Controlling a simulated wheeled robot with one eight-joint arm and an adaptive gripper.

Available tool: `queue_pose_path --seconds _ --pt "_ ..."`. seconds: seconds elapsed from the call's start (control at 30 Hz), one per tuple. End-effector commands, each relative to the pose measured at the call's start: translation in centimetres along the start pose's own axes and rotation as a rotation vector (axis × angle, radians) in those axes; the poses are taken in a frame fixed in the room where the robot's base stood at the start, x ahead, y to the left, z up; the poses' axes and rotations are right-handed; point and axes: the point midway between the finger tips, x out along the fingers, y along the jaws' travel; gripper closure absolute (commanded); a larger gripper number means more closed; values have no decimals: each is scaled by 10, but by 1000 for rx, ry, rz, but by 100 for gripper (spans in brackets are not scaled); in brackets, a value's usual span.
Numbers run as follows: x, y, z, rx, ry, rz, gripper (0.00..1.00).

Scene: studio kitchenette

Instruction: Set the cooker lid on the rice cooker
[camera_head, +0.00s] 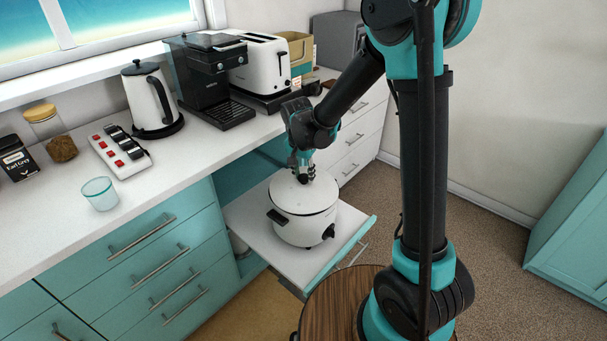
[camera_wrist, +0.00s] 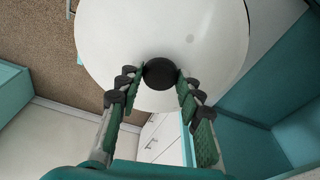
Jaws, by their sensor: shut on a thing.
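The rice cooker (camera_head: 302,228) is white with a black side handle and a dark knob, and stands on a pulled-out white shelf (camera_head: 250,215). The white cooker lid (camera_head: 289,192) is on top of the cooker's opening and looks about level; I cannot tell if it is fully seated. In the wrist view the lid (camera_wrist: 115,40) fills the upper middle, with its round black knob (camera_wrist: 159,73) between my fingertips. My gripper (camera_head: 304,175) is above the lid and shut on its knob; it also shows in the wrist view (camera_wrist: 158,80). The cooker's body is hidden there.
The counter at left holds a kettle (camera_head: 150,99), a coffee machine (camera_head: 210,80), a toaster (camera_head: 263,66), a power strip (camera_head: 119,152), a glass cup (camera_head: 99,193) and jars. A round wooden table (camera_head: 335,300) stands close in front of the shelf. Floor is clear at right.

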Motion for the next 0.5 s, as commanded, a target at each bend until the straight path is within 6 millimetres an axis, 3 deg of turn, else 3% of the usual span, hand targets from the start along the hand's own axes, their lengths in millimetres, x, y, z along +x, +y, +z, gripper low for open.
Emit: queue_pose_path --seconds 0.17,0.2,0.37,0.5 --pt "0 0 0 0 0 0 100" --pt "0 0 0 0 0 0 61" --pt "0 0 0 0 0 0 41" --pt "0 0 0 0 0 0 40"
